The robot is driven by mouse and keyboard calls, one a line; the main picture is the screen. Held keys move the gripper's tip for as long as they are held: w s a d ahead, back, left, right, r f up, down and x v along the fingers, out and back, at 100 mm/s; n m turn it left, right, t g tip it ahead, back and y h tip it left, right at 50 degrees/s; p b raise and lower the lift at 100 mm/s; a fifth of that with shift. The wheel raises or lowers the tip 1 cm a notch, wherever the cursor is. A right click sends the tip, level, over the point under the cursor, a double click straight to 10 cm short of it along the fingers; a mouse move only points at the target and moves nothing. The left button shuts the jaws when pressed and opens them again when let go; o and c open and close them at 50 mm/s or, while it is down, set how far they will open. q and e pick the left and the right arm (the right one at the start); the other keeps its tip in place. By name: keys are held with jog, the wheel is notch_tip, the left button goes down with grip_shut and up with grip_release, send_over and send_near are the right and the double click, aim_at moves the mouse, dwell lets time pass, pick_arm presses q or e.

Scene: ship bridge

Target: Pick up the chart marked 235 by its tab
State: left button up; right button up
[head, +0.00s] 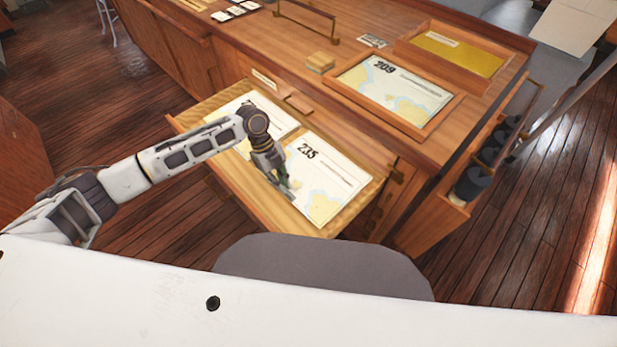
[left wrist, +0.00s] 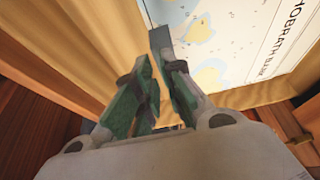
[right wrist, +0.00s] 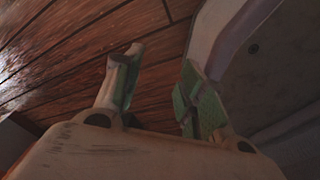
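The chart marked 235 (head: 325,184) lies flat in the right part of the open drawer. My left gripper (head: 289,189) is low over its left edge. In the left wrist view, my left gripper (left wrist: 153,60) has its fingers close together with a narrow gap. A small grey piece (left wrist: 161,36), perhaps the tab, shows just beyond the fingertips against the chart (left wrist: 225,40). Whether the fingers hold it, I cannot tell. My right gripper (right wrist: 155,75) is open and empty over the wooden floor; it is not seen in the head view.
Another chart (head: 240,105) lies left in the drawer (head: 222,172), partly hidden by my left arm. A framed chart 209 (head: 395,90), a tray (head: 456,53) and a small block (head: 320,63) are on the cabinet top. A grey rounded shape (head: 320,268) stands before the drawer.

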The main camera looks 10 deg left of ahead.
pick_arm(q)
jog(key=x, duration=0.3)
jog(key=shift+f, duration=0.25)
jog(key=shift+d+f, duration=0.1)
grip_shut()
jog(key=shift+r, duration=0.6)
notch_tip(320, 180, up, 8)
jog(key=shift+f, duration=0.15)
jog(key=shift+r, duration=0.6)
pick_arm(e)
jog(key=shift+s+d, duration=0.35)
jog(key=shift+s, duration=0.1)
